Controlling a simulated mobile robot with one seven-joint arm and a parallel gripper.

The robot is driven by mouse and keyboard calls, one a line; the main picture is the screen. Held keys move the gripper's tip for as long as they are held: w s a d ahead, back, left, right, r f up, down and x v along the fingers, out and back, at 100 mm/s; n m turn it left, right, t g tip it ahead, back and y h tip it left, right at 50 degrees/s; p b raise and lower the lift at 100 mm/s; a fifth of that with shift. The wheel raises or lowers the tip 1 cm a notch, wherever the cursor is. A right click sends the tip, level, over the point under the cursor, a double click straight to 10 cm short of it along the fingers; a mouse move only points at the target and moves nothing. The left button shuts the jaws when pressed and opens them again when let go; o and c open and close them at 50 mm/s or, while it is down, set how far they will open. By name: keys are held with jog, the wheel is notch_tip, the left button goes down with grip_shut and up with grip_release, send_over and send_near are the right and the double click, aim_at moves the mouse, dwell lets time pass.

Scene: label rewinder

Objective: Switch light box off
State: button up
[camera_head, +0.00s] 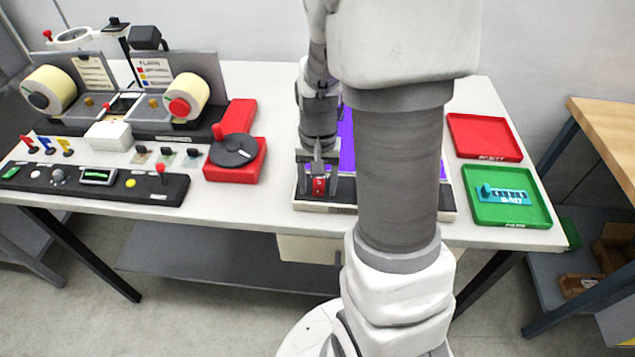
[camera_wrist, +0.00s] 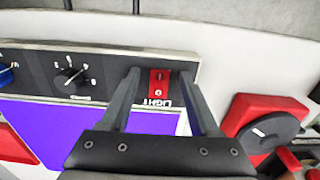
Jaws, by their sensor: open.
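The light box (camera_head: 449,198) lies on the table, with a bright violet panel (camera_head: 348,140) and a dark control strip along its front; the panel also shows in the wrist view (camera_wrist: 85,135). A red rocker switch (camera_wrist: 159,84), marked "LIGHT", is at one end of the strip. In the head view the switch (camera_head: 319,187) shows below my gripper (camera_head: 318,174). My gripper is open and points down. In the wrist view its two fingers (camera_wrist: 160,76) straddle the switch, one on each side. I cannot tell whether they touch the strip. My arm hides much of the box.
A black knob (camera_wrist: 70,80) sits on the strip beside the switch. A red base with a dark disc (camera_head: 234,150) stands left of the box. A red tray (camera_head: 484,136) and a green tray (camera_head: 510,212) lie to the right. The rewinder (camera_head: 120,95) fills the table's left.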

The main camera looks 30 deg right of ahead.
grip_shut()
jog(key=shift+r, duration=0.1)
jog(key=shift+w+d+r+g+y+p, duration=0.15)
jog(key=shift+g+y+p, duration=0.25)
jog(key=shift+p, duration=0.5)
jog(key=shift+w+g+y+p, duration=0.2)
jog(key=shift+g+y+p, duration=0.2)
jog(key=shift+g+p, duration=0.35)
grip_release()
